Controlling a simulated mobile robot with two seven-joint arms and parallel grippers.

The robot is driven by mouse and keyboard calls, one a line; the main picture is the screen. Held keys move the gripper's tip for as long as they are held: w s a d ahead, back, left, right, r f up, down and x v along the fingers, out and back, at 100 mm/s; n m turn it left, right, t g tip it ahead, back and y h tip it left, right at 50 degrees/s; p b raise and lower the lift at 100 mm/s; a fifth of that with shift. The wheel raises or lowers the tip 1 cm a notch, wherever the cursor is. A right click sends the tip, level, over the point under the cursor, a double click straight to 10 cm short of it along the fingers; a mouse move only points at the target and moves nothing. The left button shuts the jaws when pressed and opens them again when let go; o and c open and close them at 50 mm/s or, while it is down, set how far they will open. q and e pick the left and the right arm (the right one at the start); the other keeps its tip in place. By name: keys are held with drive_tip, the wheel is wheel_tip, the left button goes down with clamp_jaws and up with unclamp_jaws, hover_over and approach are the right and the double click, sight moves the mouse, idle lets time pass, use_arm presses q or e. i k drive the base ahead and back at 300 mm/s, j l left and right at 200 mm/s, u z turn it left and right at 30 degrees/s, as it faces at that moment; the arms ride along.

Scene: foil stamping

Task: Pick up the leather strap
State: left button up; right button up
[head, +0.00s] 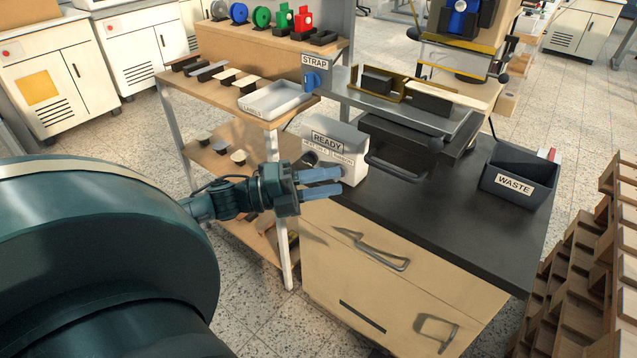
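My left gripper (341,180) reaches in from the left, in front of the white READY box (347,148) and above the drawer cabinet's front left corner. Its two blue fingers are apart with nothing visible between them. I cannot tell for sure which thing is the leather strap. A long cream strip (450,93) lies on the press bed beneath the yellow-edged head, beyond my gripper. Several short dark, grey and pale strips (207,70) lie on the wooden side table. A sign reading STRAP (315,61) stands above a blue knob (311,80). My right gripper is out of view.
A white tray (274,101) sits on the side table's corner. Coloured rolls (262,17) stand on the shelf behind. The dark WASTE bin (519,176) stands on the right of the black worktop (440,215), whose front part is clear. Stacked wooden compartments (590,270) are at right.

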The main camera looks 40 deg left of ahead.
sight(483, 106)
drive_tip(key=k+j, duration=0.35)
drive_tip(key=j, duration=0.15)
drive_tip(key=k+j, duration=0.4)
drive_tip(key=j, duration=0.1)
